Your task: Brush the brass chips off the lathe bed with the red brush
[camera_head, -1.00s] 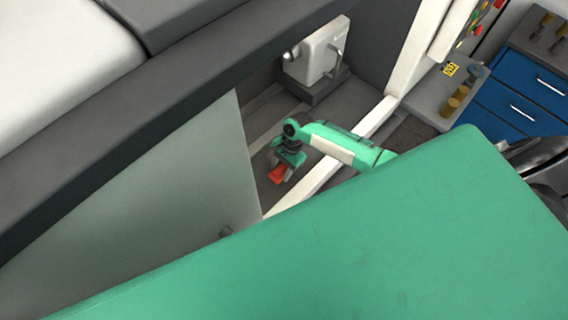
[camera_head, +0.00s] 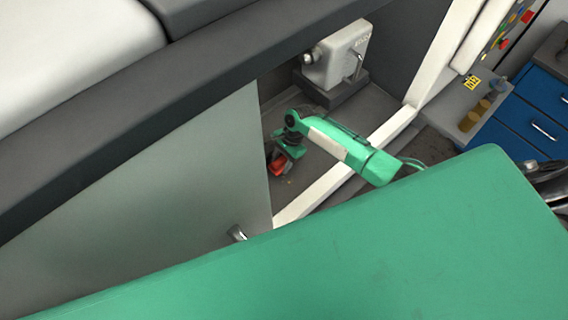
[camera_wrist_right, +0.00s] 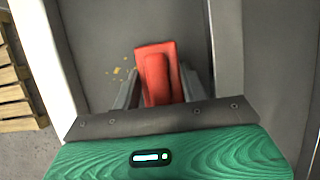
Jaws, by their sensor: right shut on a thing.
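My right gripper (camera_head: 281,160) reaches through the lathe's opening, low over the grey lathe bed (camera_head: 318,177). It is shut on the red brush (camera_head: 277,166). In the right wrist view the red brush (camera_wrist_right: 156,75) sits between the two fingers of the gripper (camera_wrist_right: 155,88); its bristles are hidden. A few small brass chips (camera_wrist_right: 122,71) lie on the bed left of the brush in that view. In the head view tiny yellowish specks (camera_head: 289,181) show beside the gripper. My left gripper is not in view.
The grey tailstock-like block (camera_head: 337,55) stands behind my right arm. A white frame edge (camera_head: 345,170) borders the opening, and a translucent door panel (camera_head: 190,170) is at left. Blue drawers (camera_head: 520,125) stand at right. A wooden pallet (camera_wrist_right: 14,90) shows at the wrist view's left.

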